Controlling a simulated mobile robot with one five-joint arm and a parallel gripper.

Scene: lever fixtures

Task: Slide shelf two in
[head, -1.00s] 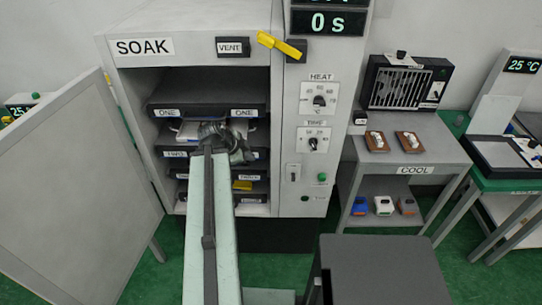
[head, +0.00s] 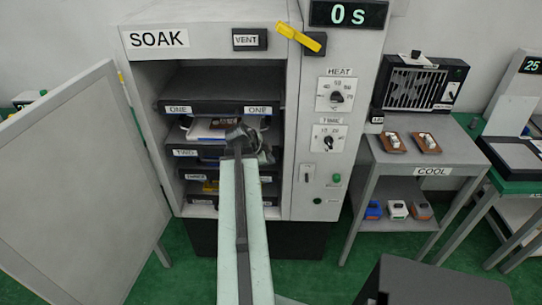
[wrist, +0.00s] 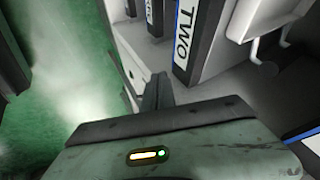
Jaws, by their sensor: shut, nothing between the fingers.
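The dark front of shelf two, labelled TWO (head: 184,153), is in the open SOAK cabinet (head: 158,39), below shelf one (head: 220,106). In the wrist view the TWO label (wrist: 186,38) appears turned on its side at the top. My gripper (head: 252,138) is in front of the right half of shelf two, hiding its right label. Its shut, empty fingers (wrist: 156,90) point toward the shelf fronts in the wrist view. I cannot tell whether they touch shelf two. White and blue items (head: 205,128) show above shelf two's front.
The cabinet door (head: 75,180) stands open at left. The control column (head: 335,110), with knobs and a yellow lever (head: 297,37), is right of the opening. The COOL table (head: 430,158) stands farther right. Shelf three (head: 195,177) is below shelf two.

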